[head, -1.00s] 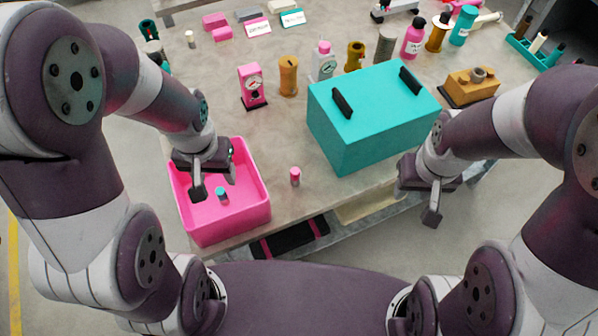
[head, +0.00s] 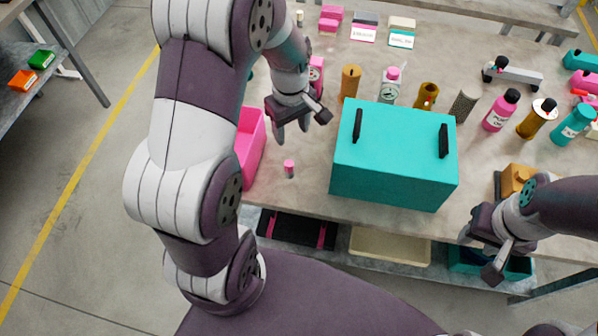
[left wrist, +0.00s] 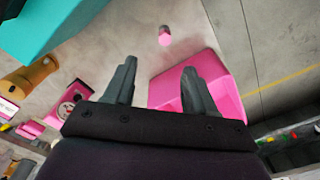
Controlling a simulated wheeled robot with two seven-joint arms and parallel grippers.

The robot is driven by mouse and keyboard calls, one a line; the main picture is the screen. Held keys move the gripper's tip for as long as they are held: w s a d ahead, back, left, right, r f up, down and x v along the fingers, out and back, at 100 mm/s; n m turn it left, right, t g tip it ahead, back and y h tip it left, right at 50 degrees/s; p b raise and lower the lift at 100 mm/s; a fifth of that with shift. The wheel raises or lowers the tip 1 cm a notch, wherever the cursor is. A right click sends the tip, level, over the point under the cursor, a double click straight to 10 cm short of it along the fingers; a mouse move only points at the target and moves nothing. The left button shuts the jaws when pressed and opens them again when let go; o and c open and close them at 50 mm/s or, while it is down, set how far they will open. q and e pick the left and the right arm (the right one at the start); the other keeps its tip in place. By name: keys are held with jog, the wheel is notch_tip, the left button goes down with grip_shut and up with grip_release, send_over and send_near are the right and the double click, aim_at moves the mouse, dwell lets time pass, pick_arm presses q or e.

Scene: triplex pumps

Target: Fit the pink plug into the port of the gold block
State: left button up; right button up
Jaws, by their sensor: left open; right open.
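My right gripper (head: 478,254) is open and empty off the table's front edge.
The teal box (head: 400,155) with black handles fills the middle. The pink bin (head: 250,150) is partly behind my left arm. Bottles and cylinders, including a pink bottle (head: 501,110), stand behind. Table around the plug is clear.

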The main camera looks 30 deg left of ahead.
aim_at(289, 163)
pick_arm(q)
jog(key=f, duration=0.4)
jog(key=f+p, duration=0.1)
jog(key=f, duration=0.3)
jog(key=a+f, duration=0.1)
jog(key=f, duration=0.3)
jog(key=shift+s+f, duration=0.3)
jog(key=shift+s, duration=0.1)
jog(key=shift+d+f, duration=0.1)
jog(key=shift+f, duration=0.05)
grip_shut()
